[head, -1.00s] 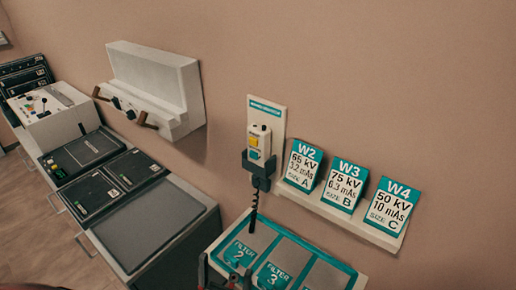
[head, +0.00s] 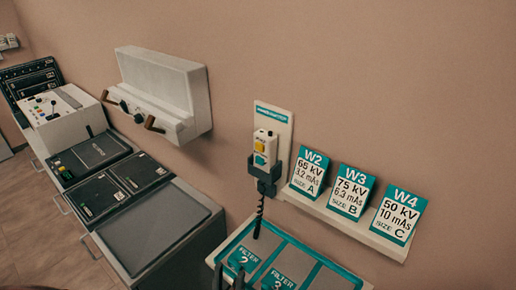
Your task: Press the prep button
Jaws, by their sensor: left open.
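A white hand switch (head: 262,150) hangs in a dark holder (head: 266,178) on a white wall plate with a teal label strip. It has a yellow button (head: 260,146) and a green-teal button (head: 259,160) below it. I cannot read which one is marked prep. A dark coiled cord (head: 259,215) hangs below the holder. My left gripper (head: 232,279) shows only as dark fingertips at the bottom edge, open, over the front of the filter tray and well below the switch. My right gripper is not in view.
A teal-edged filter tray (head: 307,278) stands below the switch. A shelf (head: 345,222) with cards W2, W3 and W4 is to its right. A white wall unit with brown handles (head: 165,90) and a dark-topped counter (head: 150,225) are to the left. The wall above is bare.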

